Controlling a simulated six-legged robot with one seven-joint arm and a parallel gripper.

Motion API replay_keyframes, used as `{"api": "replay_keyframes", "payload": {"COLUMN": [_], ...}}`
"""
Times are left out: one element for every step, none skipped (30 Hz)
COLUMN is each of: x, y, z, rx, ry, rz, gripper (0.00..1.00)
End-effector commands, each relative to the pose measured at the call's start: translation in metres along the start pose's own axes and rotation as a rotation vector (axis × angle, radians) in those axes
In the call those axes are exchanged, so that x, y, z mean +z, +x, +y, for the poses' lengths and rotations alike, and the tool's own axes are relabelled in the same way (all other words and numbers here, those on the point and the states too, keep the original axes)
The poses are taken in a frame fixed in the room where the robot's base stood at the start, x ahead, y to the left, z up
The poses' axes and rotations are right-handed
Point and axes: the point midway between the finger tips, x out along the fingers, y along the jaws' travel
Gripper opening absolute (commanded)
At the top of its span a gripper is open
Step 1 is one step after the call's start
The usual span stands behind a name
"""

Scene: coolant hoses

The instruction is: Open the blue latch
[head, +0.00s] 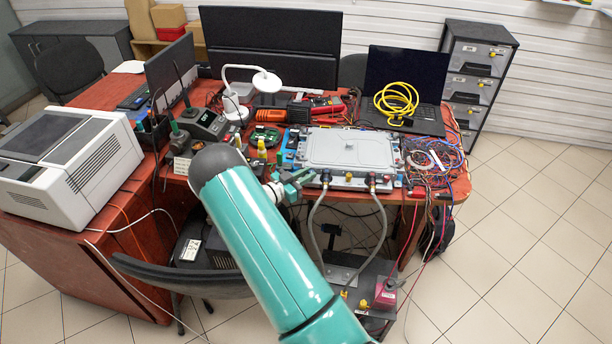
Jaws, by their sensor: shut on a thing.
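My gripper (302,178) is at the front left corner of the grey metal case on the red desk. Its fingers point right, at the left hose connector (325,177) on the case's front edge. The jaws look closed on a small part beside this connector, which appears to be the blue latch. The latch is too small and too covered by the fingers to make out its shape or angle. My teal arm crosses the lower middle of the view. The grey case (350,150) lies flat with its lid down.
Two grey hoses (384,225) hang from the case's front to a unit (352,282) on the floor. Tangled wires (435,160), a laptop (405,80) with a yellow cable, and a white lamp (265,82) crowd the desk.

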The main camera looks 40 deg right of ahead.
Motion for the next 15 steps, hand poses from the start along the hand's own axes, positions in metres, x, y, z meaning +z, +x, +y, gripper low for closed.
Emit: {"api": "replay_keyframes", "payload": {"x": [0.0010, 0.0010, 0.0010, 0.0010, 0.0010, 0.0010, 0.0009, 0.0009, 0.0009, 0.0008, 0.0007, 0.0005, 0.0004, 0.0003, 0.0001], "y": [-0.0011, -0.0011, -0.0011, -0.0011, -0.0011, -0.0011, -0.0011, -0.0011, -0.0010, -0.0010, -0.0009, -0.0008, -0.0007, -0.0006, -0.0004], "z": [-0.0001, -0.0001, -0.0001, -0.0001, -0.0001, -0.0001, -0.0001, -0.0001, -0.0001, -0.0001, -0.0002, -0.0003, -0.0005, -0.0006, -0.0008], "rx": [-0.001, -0.001, -0.001, -0.001, -0.001, -0.001, -0.001, -0.001, -0.001, -0.001, -0.002, -0.002, -0.002, -0.002, -0.003], "ry": [-0.001, -0.001, -0.001, -0.001, -0.001, -0.001, -0.001, 0.000, 0.000, 0.000, 0.000, 0.000, 0.000, 0.001, 0.001], "rz": [-0.002, -0.002, -0.002, -0.002, -0.002, -0.002, -0.002, -0.002, -0.002, -0.002, -0.002, -0.001, -0.001, -0.001, -0.001], "gripper": [0.00, 0.00, 0.00, 0.00, 0.00, 0.00, 0.00, 0.20, 0.28, 0.33, 0.39, 0.40, 0.40, 0.40, 0.40]}}
